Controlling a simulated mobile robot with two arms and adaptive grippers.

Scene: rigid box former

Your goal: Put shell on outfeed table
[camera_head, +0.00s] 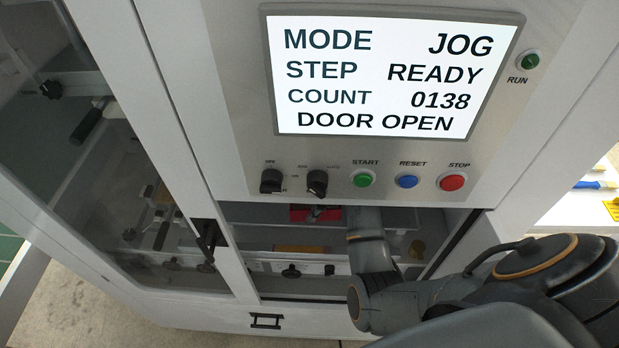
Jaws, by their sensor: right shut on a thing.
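My right arm reaches in through the open front of the machine, below the control panel. My right gripper (363,218) is inside this opening, and its fingertips are mostly hidden behind the panel's lower edge. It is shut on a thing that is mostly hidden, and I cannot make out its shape. A small red part (315,213) shows just left of the gripper. I cannot tell whether it is part of the shell. No shell can be clearly made out, and no outfeed table can be identified. My left gripper is not in view.
The control panel screen (390,75) reads JOG, READY, 0138 and DOOR OPEN. Buttons and knobs sit below it. The machine's door frame (170,130) and clear panels stand at the left. Black knobs (291,271) line the inside. A bright surface with small items (598,185) shows at the right edge.

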